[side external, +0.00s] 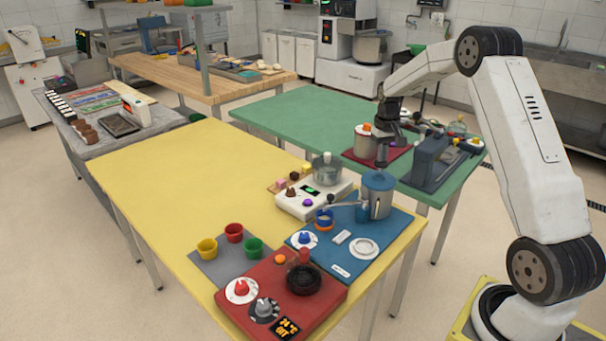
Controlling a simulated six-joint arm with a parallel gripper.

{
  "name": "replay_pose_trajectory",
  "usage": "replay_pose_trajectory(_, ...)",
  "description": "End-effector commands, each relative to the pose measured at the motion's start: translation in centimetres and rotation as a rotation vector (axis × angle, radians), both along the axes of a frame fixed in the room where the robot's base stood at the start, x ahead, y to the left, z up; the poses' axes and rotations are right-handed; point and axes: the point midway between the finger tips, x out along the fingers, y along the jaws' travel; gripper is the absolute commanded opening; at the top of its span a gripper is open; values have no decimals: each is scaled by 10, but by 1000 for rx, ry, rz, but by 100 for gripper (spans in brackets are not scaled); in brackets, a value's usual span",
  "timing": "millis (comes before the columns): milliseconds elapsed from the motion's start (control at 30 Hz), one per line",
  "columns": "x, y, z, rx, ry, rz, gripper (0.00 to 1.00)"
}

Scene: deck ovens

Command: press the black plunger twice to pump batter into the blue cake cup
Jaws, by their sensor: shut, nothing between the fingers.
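A grey dispenser with a blue top (379,197) stands on a blue mat (350,266) at the right end of the yellow table. Its spout reaches left over a blue cup (324,217), which has an orange ring at its base. My gripper (381,164) points down, shut and empty, just above the dispenser's top. The black plunger cannot be made out separately from the dark gripper. Whether the gripper touches it cannot be told. The cup's inside is too small to see.
Yellow (207,247), red (234,232) and green (253,247) cups stand on a grey mat. A red panel with knobs (282,296) is in front, and a white scale with a pot (314,200) behind. The yellow table's left part is clear.

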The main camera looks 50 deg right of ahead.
Motion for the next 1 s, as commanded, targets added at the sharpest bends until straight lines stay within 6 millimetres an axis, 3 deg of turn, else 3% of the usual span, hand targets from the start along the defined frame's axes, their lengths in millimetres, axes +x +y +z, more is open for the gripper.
replay_pose_trajectory(500, 0, 0, 22, -1, -2, 0, 0)
replay_pose_trajectory(1000, 0, 0, 25, 0, -1, 0, 0)
